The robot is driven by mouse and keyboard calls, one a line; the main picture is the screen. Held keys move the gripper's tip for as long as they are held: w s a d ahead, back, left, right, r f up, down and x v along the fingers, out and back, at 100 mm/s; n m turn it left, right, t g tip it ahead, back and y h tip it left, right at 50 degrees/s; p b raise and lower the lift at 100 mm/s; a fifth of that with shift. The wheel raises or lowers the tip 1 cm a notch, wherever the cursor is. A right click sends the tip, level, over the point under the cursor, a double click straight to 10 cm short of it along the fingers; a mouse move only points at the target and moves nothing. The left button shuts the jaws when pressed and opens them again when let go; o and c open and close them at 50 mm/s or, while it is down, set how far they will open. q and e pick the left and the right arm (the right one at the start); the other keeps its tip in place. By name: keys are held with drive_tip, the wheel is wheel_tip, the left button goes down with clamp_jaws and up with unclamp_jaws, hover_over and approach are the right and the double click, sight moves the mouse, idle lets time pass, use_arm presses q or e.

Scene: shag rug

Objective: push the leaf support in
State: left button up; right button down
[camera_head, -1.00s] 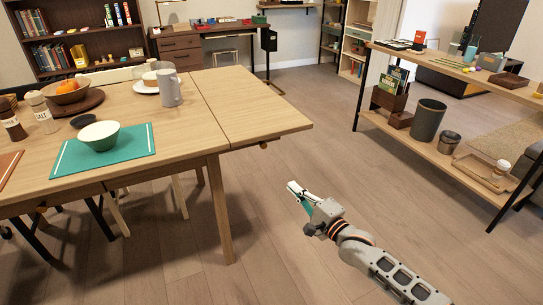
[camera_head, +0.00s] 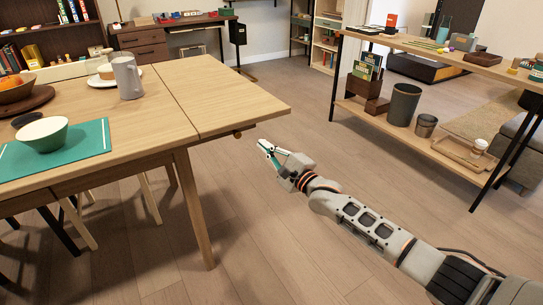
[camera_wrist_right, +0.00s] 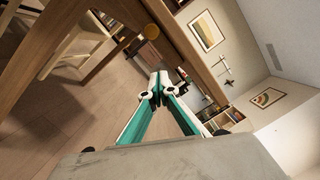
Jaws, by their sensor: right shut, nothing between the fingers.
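The leaf support's round wooden end (camera_head: 238,134) shows under the edge of the raised table leaf (camera_head: 225,100), near its front right corner. In the right wrist view the round end (camera_wrist_right: 151,31) appears beyond my fingertips, by the underside of the table. My right gripper (camera_head: 263,148) is shut and empty, just right of and a little below the support's end in the head view. A gap shows between them in both views. The wrist view shows the teal-lined fingers meeting at their tips (camera_wrist_right: 160,78). The rest of the support is hidden under the leaf. My left gripper is out of view.
A table leg (camera_head: 193,205) stands left of my right gripper. On the table are a bowl (camera_head: 42,134) on a teal mat and a grey pitcher (camera_head: 128,78). A shelf unit (camera_head: 425,140) stands right. The floor between is clear.

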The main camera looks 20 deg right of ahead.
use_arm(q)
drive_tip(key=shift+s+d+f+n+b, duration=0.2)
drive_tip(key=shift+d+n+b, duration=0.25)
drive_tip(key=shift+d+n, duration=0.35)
use_arm(e)
drive_tip(key=a, duration=0.1)
drive_tip(key=w+a+r, duration=0.1)
drive_tip(key=a, duration=0.1)
drive_tip(key=a+r, duration=0.1)
drive_tip(key=shift+w+a, duration=0.3)
drive_tip(key=shift+w, duration=0.1)
drive_tip(key=shift+r, duration=0.1)
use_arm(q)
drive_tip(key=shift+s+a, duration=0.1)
